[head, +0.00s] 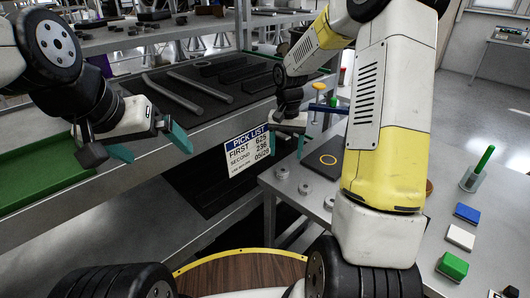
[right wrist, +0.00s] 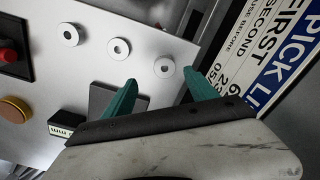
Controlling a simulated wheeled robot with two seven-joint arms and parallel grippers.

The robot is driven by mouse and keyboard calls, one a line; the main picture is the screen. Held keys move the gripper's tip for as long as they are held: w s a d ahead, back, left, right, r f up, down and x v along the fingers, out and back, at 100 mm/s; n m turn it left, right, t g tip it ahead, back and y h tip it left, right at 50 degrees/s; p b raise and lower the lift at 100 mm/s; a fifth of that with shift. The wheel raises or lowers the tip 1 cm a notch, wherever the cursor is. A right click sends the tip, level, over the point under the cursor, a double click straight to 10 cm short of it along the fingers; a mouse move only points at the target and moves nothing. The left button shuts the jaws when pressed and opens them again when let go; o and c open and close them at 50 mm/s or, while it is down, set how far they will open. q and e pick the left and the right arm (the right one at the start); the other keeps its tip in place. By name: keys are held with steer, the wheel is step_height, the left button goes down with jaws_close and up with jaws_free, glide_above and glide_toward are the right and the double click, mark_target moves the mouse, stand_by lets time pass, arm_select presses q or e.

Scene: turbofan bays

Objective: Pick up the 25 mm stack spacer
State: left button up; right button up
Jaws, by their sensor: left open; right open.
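Three pale round spacers with centre holes lie in a row on the grey table, in the head view at its left edge: one (head: 282,172), a second (head: 304,188) and a third (head: 329,203). The right wrist view shows them as rings (right wrist: 68,34), (right wrist: 118,48) and (right wrist: 164,67). I cannot read which is 25 mm. My right gripper (head: 288,145) is open and empty above that table edge; in the right wrist view one ring appears just beyond and between its fingertips (right wrist: 160,82). My left gripper (head: 148,145) is open and empty near the green tray.
The pick list sign (head: 250,150) hangs on the rack close to my right gripper. A green tray (head: 40,165) is at left. Coloured blocks (head: 460,237) lie at the right.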

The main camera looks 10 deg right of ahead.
mark_target(283, 170)
steer(key=shift+w+a+f, duration=0.1)
steer(key=shift+w+f, duration=0.3)
steer(key=shift+w, duration=0.05)
steer(key=shift+w+a+f, duration=0.1)
steer(key=shift+f, duration=0.25)
step_height(283, 170, down, 7)
steer(key=shift+f, duration=0.1)
steer(key=shift+c, duration=0.5)
jaws_close()
